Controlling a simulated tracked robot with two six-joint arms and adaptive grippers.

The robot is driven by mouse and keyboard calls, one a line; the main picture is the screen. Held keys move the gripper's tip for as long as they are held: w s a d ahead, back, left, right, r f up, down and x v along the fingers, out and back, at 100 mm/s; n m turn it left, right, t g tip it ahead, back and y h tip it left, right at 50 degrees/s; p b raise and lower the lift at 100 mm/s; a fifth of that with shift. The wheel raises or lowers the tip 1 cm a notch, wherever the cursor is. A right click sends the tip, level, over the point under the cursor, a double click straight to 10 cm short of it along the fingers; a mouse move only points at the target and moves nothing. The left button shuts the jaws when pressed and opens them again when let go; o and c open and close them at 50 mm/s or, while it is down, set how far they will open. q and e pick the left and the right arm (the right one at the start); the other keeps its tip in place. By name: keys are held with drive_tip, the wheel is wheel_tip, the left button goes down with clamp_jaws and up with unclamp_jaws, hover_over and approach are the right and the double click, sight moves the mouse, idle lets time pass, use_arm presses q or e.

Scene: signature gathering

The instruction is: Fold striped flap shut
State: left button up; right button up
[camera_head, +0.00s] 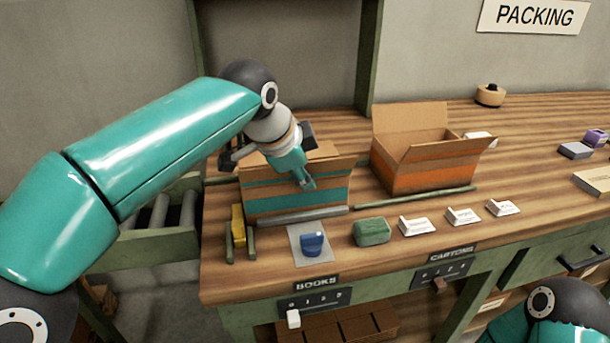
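A cardboard carton with teal bands (260,201) stands at the left of the workbench. Plain brown flap parts (320,152) show along its top, partly hidden behind my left gripper. I cannot make out a striped flap clearly. My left gripper (303,180) reaches down over this carton, its teal and grey finger in front of the carton's upper front. Whether it touches the carton, and whether it is open or shut, I cannot tell. My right gripper is out of view; only part of my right arm shows at the lower right.
An orange-banded carton (430,177) with raised flaps stands to the right. A yellow block (238,226) sits left. A tape roll (490,95) stands at the back.

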use_arm(q)
drive_tip(key=shift+w+f, duration=0.15)
drive_tip(key=shift+f, duration=0.1)
drive_tip(key=shift+d, duration=0.1)
clamp_jaws()
